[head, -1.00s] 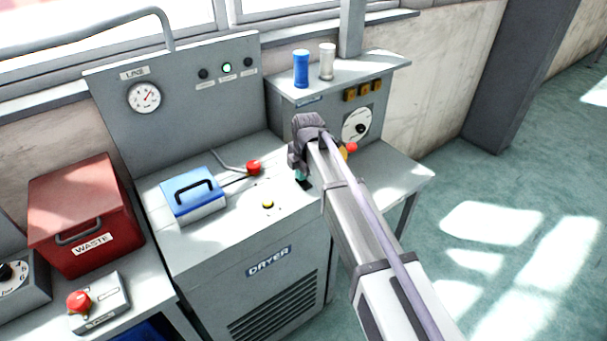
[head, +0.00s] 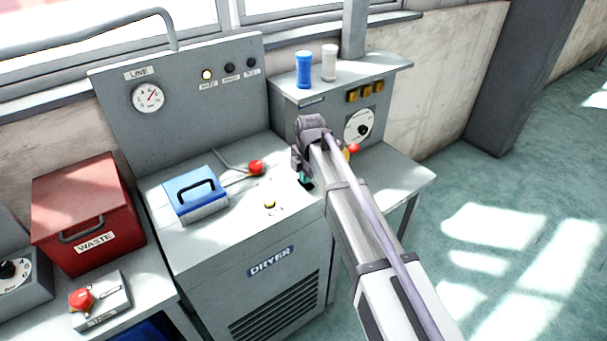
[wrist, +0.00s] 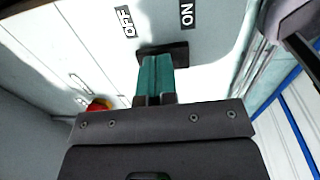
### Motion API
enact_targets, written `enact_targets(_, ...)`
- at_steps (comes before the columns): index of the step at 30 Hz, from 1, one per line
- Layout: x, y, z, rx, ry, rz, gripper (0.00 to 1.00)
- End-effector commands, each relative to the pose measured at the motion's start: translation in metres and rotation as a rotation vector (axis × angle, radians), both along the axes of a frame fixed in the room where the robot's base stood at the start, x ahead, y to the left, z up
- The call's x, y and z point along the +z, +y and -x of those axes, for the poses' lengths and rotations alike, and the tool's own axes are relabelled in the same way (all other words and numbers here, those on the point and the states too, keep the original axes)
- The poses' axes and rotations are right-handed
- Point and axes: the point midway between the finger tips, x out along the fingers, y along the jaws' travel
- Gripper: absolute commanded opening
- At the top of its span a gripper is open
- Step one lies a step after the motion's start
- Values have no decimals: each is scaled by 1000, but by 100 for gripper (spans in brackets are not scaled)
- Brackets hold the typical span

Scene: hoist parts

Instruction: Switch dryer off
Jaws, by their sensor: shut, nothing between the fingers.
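The grey dryer (head: 215,262) stands in the middle of the head view, with its "DRYER" label on the front. On its top is a dark switch (head: 309,187), mostly hidden by my arm. In the wrist view the switch (wrist: 178,50) lies between an "OFF" label (wrist: 125,22) on the left and an "ON" label (wrist: 187,14) on the right. My gripper (head: 303,178) is shut and empty, its teal fingertips (wrist: 156,68) at the switch; the rocker's tilt is hidden.
A red waste bin (head: 85,210) stands left. Blue (head: 303,70) and white (head: 329,62) cylinders stand on the right-hand cabinet. Open floor lies right.

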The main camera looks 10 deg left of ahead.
Motion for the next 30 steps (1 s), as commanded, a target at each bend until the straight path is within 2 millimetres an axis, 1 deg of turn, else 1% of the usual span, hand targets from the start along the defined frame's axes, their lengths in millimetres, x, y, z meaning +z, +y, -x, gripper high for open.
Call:
enact_targets(3, 2, -3, 4, 0, 0, 0, 0)
enact_targets(12, 2, -3, 4, 1, 0, 0, 0)
enact_targets(14, 4, -3, 4, 0, 1, -1, 0)
enact_targets(17, 14, -4, 4, 0, 0, 0, 0)
enact_targets(20, 31, -6, 6, -1, 0, 0, 0)
enact_targets(30, 116, -13, 12, -1, 0, 0, 0)
